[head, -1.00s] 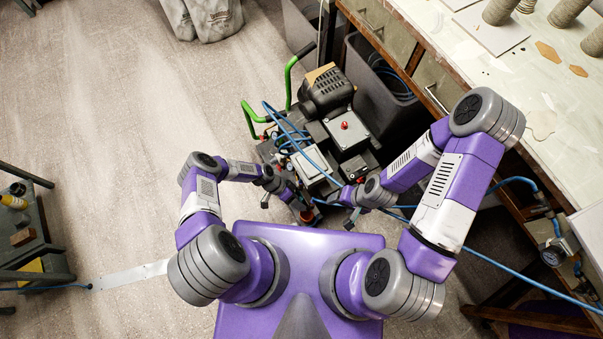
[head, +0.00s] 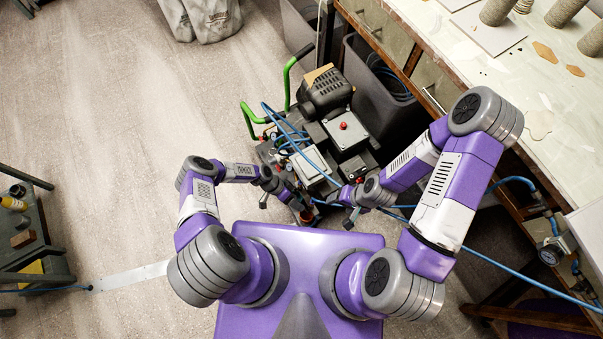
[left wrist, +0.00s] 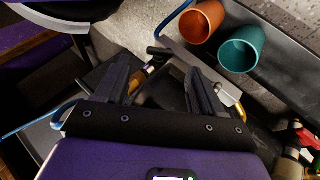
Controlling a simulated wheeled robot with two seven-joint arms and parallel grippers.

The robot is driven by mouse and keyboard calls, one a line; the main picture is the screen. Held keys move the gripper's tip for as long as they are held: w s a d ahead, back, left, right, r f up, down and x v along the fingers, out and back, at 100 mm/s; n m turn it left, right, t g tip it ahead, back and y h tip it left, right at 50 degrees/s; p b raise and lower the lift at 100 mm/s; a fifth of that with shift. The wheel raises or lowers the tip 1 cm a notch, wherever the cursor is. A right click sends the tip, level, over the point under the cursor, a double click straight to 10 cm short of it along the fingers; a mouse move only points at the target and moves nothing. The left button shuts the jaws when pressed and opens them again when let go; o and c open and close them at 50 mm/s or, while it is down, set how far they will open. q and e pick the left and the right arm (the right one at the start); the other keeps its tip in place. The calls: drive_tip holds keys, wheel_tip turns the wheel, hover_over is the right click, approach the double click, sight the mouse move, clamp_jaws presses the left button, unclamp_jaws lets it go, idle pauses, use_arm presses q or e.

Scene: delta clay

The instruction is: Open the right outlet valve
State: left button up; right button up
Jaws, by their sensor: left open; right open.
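The machine with the outlets is a compressor (head: 325,92) in front of me in the head view. My left gripper (head: 280,197) is at its near left side, small and partly merged with dark parts. In the left wrist view my left gripper (left wrist: 158,70) is open, its two fingers apart. A brass valve with a black handle (left wrist: 157,51) shows in the gap between the fingertips; I see no grip on it, and contact is unclear. Another brass fitting (left wrist: 237,104) is right of the right finger. My right gripper (head: 343,208) is open at the machine's near right side; its fingertips are tiny here.
An orange cup (left wrist: 203,22) and a teal cup (left wrist: 244,50) stand close beyond the left fingers. Blue hoses (head: 470,252) run across the floor and machine. A workbench (head: 545,95) and dark bins (head: 372,82) border the right.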

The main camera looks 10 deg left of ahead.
sight(306, 209)
use_arm(q)
drive_tip(key=b+x, duration=0.1)
drive_tip(key=x, duration=0.4)
drive_tip(key=shift+d+f, duration=0.2)
drive_tip(key=c, duration=1.1)
drive_tip(key=shift+o, duration=0.2)
drive_tip(key=shift+a+f+g+h, duration=0.1)
drive_tip(key=shift+f+g+h, duration=0.05)
drive_tip(key=shift+g+h, duration=0.25)
drive_tip(key=o, duration=1.1)
drive_tip(key=shift+c, duration=0.2)
